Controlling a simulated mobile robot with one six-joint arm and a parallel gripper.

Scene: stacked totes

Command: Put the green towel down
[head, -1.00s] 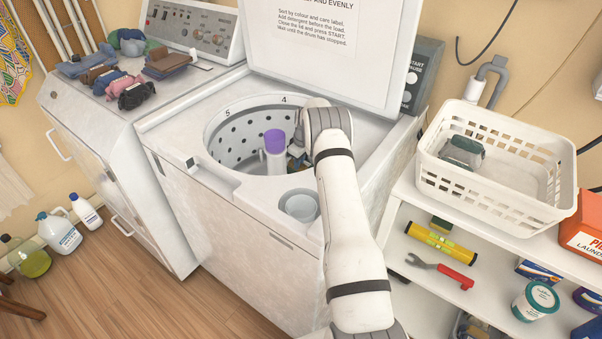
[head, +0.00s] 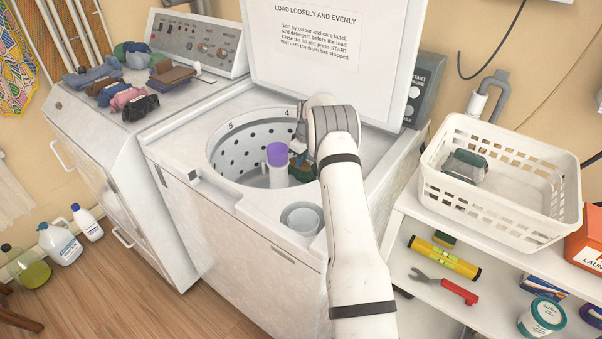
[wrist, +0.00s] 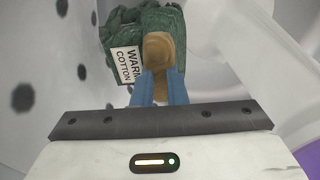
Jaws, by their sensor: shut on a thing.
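The green towel (wrist: 172,25) is a folded dark green bundle with a white label reading "WARM COTTON" and a tan-brown part at its middle. My gripper (wrist: 158,75) is shut on it, with blue fingers on the tan-brown part. In the head view the towel (head: 303,171) hangs inside the open washer drum (head: 228,145), right of the purple-capped centre post (head: 277,156). My gripper (head: 299,156) is partly hidden there by my arm. I cannot tell whether the towel touches the drum's bottom.
The raised lid (head: 330,60) stands behind the drum. A cup-like dispenser (head: 301,218) sits at the front rim. Several folded cloths (head: 128,98) lie on the left machine. A white basket (head: 500,205) on the right shelf holds a grey-green bundle (head: 465,166).

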